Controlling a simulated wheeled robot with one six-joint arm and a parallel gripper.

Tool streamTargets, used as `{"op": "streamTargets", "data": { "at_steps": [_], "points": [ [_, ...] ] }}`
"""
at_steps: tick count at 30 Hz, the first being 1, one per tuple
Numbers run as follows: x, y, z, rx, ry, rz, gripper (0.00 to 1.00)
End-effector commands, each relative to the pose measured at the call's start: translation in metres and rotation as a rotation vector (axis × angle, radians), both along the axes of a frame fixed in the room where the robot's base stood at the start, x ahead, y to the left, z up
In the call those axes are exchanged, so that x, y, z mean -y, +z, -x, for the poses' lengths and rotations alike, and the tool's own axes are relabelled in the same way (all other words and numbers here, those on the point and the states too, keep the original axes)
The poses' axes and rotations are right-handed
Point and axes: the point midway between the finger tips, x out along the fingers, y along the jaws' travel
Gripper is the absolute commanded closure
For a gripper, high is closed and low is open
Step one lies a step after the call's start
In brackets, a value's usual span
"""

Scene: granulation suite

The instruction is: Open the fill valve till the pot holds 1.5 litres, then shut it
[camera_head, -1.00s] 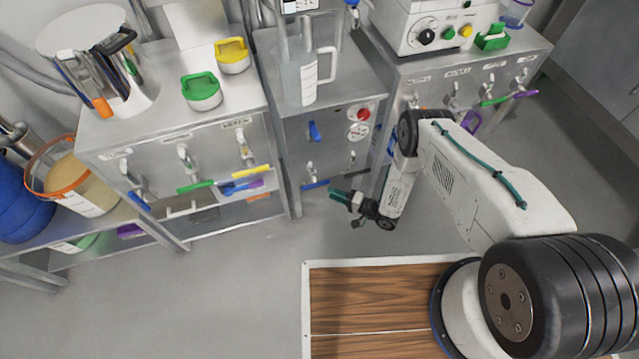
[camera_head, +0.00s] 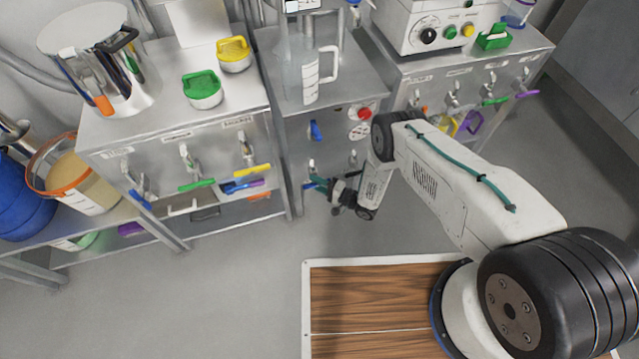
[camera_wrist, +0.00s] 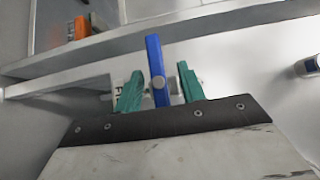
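A clear jug-like pot (camera_head: 310,80) with a handle and scale marks stands on the middle steel cabinet, under a pipe. Its level is too small to read. A valve with a blue lever is low on the cabinet front, partly hidden by my gripper (camera_head: 322,184). In the wrist view the blue lever (camera_wrist: 156,68) stands upright between the two green fingers of my gripper (camera_wrist: 160,88). The fingers are open, with a gap on each side of the lever.
The left bench (camera_head: 180,140) carries several valves and green (camera_head: 202,90) and yellow (camera_head: 233,54) lidded pots. A second valve bench (camera_head: 470,75) stands right. The floor in front is clear.

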Motion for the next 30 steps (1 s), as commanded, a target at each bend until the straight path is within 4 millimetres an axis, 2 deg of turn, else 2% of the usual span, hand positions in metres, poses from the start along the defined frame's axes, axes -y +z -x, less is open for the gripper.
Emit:
{"op": "streamTargets", "data": {
  "at_steps": [2,6,8,9,12,19,30],
  "points": [
    [0.000,0.000,0.000,0.000,0.000,0.000,0.63],
    [0.001,0.000,0.000,0.000,-0.001,0.000,1.00],
    [0.001,0.000,0.000,0.000,-0.001,0.001,1.00],
    [0.015,0.000,-0.001,-0.001,-0.007,0.000,1.00],
    [0.006,0.000,-0.001,0.001,-0.004,0.004,1.00],
    [0.000,0.001,-0.001,0.018,0.000,0.066,1.00],
    [-0.003,0.001,0.000,0.092,0.005,0.318,1.00]
  ]
}}
